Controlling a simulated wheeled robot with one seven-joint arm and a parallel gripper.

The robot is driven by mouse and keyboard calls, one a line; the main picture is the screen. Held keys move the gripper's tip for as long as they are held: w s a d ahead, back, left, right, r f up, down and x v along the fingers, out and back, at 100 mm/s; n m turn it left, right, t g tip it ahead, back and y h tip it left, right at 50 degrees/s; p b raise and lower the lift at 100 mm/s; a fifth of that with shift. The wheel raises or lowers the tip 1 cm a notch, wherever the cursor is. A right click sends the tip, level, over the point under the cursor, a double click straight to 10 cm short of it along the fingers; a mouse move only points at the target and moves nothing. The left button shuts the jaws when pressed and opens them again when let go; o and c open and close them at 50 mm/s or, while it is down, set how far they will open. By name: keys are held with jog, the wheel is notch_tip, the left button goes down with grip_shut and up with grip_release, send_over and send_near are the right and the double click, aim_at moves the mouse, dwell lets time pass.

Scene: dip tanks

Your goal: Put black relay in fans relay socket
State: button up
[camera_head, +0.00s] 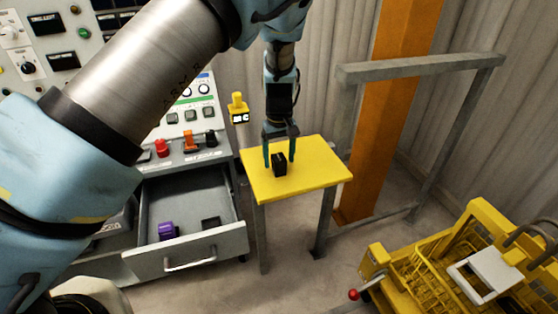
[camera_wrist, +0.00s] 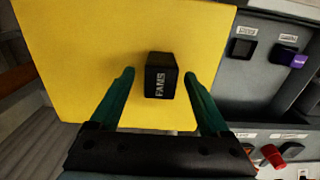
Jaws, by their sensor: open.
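The black relay (camera_head: 279,167) stands on the yellow table (camera_head: 318,179). In the wrist view the black relay (camera_wrist: 160,78) shows white lettering that reads FANS. My gripper (camera_head: 280,162) is open and points down at the table. Its two green fingers stand on either side of the relay, with gaps visible in the wrist view (camera_wrist: 159,74). The open grey drawer (camera_head: 190,251) at left holds a dark square (camera_head: 211,222) and a purple block (camera_head: 167,231). In the wrist view the dark square (camera_wrist: 242,48) has a small unreadable label. I cannot tell which socket is for fans.
Red (camera_head: 161,147), orange (camera_head: 187,141) and black (camera_head: 210,138) pieces stand on the console ledge above the drawer. A grey rail (camera_head: 420,66) and an orange post (camera_head: 385,120) stand behind the table. A yellow basket cart (camera_head: 450,262) is at lower right.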

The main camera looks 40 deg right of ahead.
jog(key=shift+f, duration=0.5)
grip_shut()
dwell(0.3)
